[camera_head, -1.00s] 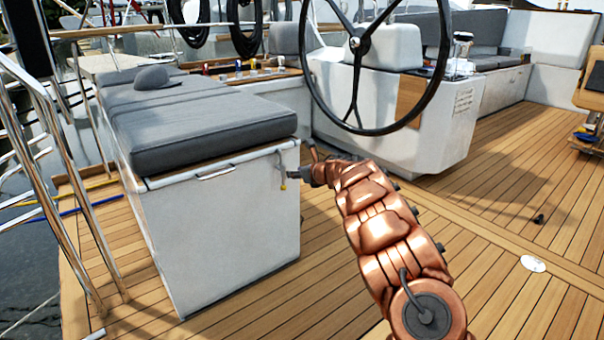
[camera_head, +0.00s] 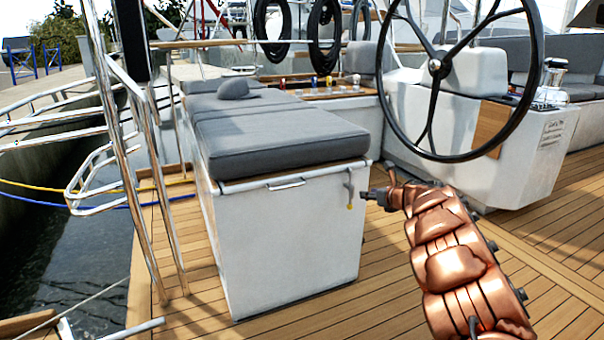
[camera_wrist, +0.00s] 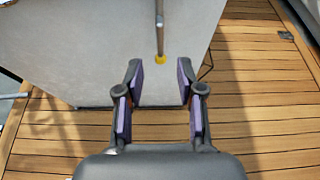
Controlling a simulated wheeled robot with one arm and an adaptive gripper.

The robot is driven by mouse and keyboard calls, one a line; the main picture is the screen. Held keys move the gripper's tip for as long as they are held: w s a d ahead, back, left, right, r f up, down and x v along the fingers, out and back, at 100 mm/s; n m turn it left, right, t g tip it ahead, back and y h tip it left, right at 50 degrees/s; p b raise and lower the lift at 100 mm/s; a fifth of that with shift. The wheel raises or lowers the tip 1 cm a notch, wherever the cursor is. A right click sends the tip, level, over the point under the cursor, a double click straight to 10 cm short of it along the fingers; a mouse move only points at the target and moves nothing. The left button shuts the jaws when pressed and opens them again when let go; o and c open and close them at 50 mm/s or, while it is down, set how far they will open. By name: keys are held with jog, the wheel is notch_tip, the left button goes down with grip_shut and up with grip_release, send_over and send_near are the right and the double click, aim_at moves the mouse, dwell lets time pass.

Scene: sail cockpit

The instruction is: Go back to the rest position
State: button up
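My gripper (camera_head: 370,195) is at the right of the white bench's front corner, at the end of my copper-coloured arm. In the wrist view my gripper (camera_wrist: 158,82) is open, its two purple-padded fingers wide apart with nothing held between them. A thin grey metal piece (camera_head: 349,187) with a yellow lower end hangs on the bench's front face, just left of my gripper. It also shows in the wrist view (camera_wrist: 160,30), beyond the fingertips and apparently clear of them.
The white bench (camera_head: 285,250) with grey cushions (camera_head: 280,140) stands close by. A large black steering wheel (camera_head: 530,100) and its white pedestal (camera_head: 500,185) are at right. Steel rails (camera_head: 125,150) and water lie at left. Teak deck (camera_head: 400,300) is clear in front.

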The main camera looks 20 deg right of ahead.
jog(key=s+d+r+m+h+p, duration=0.15)
jog(key=r+m+h+p, duration=0.3)
jog(key=r, duration=0.65)
jog(key=s+d+r+m+h+p, duration=0.1)
jog(key=d+r+m+h+p, duration=0.3)
jog(key=r, duration=0.7)
jog(key=s+a+r+m+g+h+p, duration=0.1)
jog(key=s+r+m+g+h+p, duration=0.1)
jog(key=s+r+m+p, duration=0.5)
jog(key=s+a+r+m+g+h+p, duration=0.1)
jog(key=s+a+r+m+g+p, duration=0.1)
jog(key=s+r+m+p, duration=0.5)
jog(key=s+a+r+m+g+y+p, duration=0.2)
jog(key=s+a+p, duration=0.4)
jog(key=s+a, duration=0.7)
jog(key=s+a+r+m+g+y+p, duration=0.2)
jog(key=s+a+m+g+y+p, duration=0.3)
jog(key=s+a, duration=0.8)
jog(key=s+a+r+m+g+y+p, duration=0.1)
jog(key=s+a+m+g+y+p, duration=0.2)
jog(key=s+a+m+p, duration=0.4)
jog(key=s+a+g+p, duration=0.1)
jog(key=s+a+p, duration=0.1)
jog(key=s+a, duration=0.4)
jog(key=shift+r+y, duration=0.35)
jog(key=shift+r, duration=0.05)
